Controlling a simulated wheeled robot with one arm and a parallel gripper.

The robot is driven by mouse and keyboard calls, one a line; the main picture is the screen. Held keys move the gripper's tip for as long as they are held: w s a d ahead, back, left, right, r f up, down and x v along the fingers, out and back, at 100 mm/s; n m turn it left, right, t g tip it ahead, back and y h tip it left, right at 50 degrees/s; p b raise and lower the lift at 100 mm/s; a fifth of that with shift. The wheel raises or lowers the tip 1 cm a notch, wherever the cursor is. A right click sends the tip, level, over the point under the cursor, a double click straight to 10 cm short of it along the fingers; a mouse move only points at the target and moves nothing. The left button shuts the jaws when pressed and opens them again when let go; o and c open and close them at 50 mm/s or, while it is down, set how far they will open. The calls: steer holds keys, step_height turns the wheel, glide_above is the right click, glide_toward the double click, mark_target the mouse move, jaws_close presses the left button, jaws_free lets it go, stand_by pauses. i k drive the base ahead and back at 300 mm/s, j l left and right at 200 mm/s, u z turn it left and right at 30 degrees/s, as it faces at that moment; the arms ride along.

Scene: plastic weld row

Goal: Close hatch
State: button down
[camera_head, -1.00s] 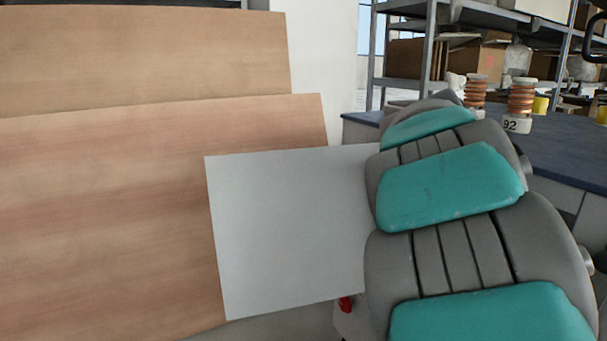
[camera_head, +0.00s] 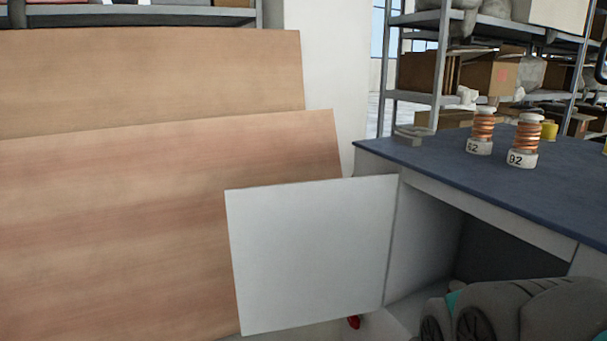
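The hatch (camera_head: 312,255) is a flat white-grey door panel. It stands wide open, swung out to the left from the front of the blue-topped desk (camera_head: 440,165). Its right edge meets the left side of the desk opening. The compartment (camera_head: 440,245) to the right of the hatch is open, and its inner side wall shows. Part of my arm shows at the bottom right, in front of the desk and apart from the hatch. My gripper is not in view.
Large wooden boards (camera_head: 120,210) stand to the left, behind the hatch. Two copper-coiled parts on white bases (camera_head: 523,140) stand on the desk. A small red thing (camera_head: 353,321) is on the floor by the hatch's lower edge. Shelving (camera_head: 445,60) with boxes stands behind.

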mark_target(314, 252)
steer(key=u, duration=1.1)
steer(key=i+j+u, duration=0.1)
steer(key=i+u, duration=0.35)
steer(key=i, duration=1.1)
steer(key=i+z, duration=0.35)
steer(key=i+j+z, duration=0.7)
steer(key=i, duration=0.15)
steer(key=z, duration=3.05)
steer(key=l, duration=0.1)
